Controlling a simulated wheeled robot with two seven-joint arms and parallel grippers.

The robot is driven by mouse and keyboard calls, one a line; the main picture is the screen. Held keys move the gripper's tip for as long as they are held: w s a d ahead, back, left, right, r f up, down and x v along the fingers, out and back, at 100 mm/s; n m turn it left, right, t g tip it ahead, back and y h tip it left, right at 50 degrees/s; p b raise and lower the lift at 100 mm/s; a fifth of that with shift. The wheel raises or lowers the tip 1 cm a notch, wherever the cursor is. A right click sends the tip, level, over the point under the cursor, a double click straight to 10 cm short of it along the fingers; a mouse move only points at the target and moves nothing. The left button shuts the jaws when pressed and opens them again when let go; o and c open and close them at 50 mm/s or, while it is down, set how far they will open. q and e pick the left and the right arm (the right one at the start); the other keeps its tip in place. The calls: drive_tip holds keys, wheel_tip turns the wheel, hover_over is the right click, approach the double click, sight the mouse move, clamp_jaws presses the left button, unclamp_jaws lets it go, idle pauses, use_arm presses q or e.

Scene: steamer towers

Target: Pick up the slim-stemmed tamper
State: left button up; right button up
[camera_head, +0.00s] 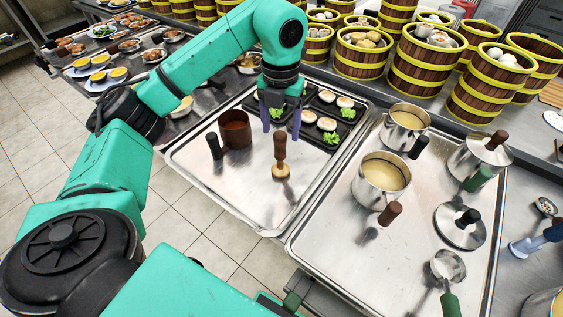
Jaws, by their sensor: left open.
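The slim-stemmed tamper (280,154) stands upright on the left metal tray (205,171). It has a narrow brown wooden stem and a wider, pale round base. My left gripper (281,125) hangs just above and behind the top of the stem in the picture. Its two fingers point down, apart, with nothing between them. I cannot tell whether a finger touches the stem. My right gripper is not in view.
A brown cup (235,128) with a black handle (215,146) stands left of the tamper. Dark plates with round pieces and green garnish lie behind it. Pots (381,177), lids and a ladle fill the right tray (330,262). Steamer baskets (427,62) line the back. The left tray's front is clear.

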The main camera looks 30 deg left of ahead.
sight(280, 151)
use_arm(q)
wheel_tip(280, 151, down, 8)
drive_tip(key=shift+s+f+p, duration=0.1)
drive_tip(key=shift+p, duration=0.9)
drive_tip(key=shift+f, duration=0.15)
clamp_jaws()
